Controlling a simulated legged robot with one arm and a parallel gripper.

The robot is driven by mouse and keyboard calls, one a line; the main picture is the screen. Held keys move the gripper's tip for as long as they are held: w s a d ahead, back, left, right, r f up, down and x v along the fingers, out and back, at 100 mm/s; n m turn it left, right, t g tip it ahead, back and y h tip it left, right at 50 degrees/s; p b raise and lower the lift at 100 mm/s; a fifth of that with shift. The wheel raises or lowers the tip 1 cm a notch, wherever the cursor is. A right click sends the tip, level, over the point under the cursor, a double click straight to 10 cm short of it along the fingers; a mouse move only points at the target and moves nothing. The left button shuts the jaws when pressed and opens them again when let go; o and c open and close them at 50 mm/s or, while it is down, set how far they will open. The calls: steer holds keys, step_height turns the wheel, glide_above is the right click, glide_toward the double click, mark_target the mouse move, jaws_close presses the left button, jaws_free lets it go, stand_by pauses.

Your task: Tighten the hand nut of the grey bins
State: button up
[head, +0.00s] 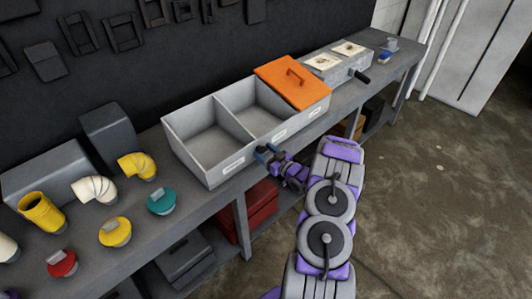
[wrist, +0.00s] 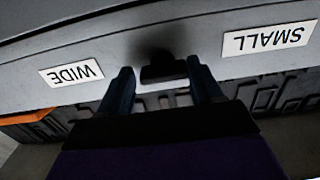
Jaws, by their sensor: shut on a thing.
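The grey bins (head: 187,147) stand as a row of compartments on the workbench; the two left ones are open and empty. Their front wall shows in the wrist view (wrist: 205,30), with upside-down labels WIDE (wrist: 71,75) and SMALL (wrist: 268,39). The hand nut (wrist: 163,70) is a dark knob on this wall between the two labels. My gripper (head: 265,153) is at the front of the bins, its blue fingers (wrist: 162,88) on either side of the nut and shut on it. In the head view the nut is hidden by the gripper.
An orange lid (head: 290,83) with a handle covers the right compartment. A grey box with a black handle (head: 360,76) stands further right. Yellow and white elbows and coloured caps (head: 162,201) lie left on the bench. Red boxes (head: 262,204) sit below. The floor at right is clear.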

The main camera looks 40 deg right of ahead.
steer(key=shift+a+r, duration=0.1)
steer(key=shift+a, duration=0.15)
steer(key=c, duration=0.4)
steer(key=shift+d, duration=0.1)
steer(key=shift+c, duration=0.2)
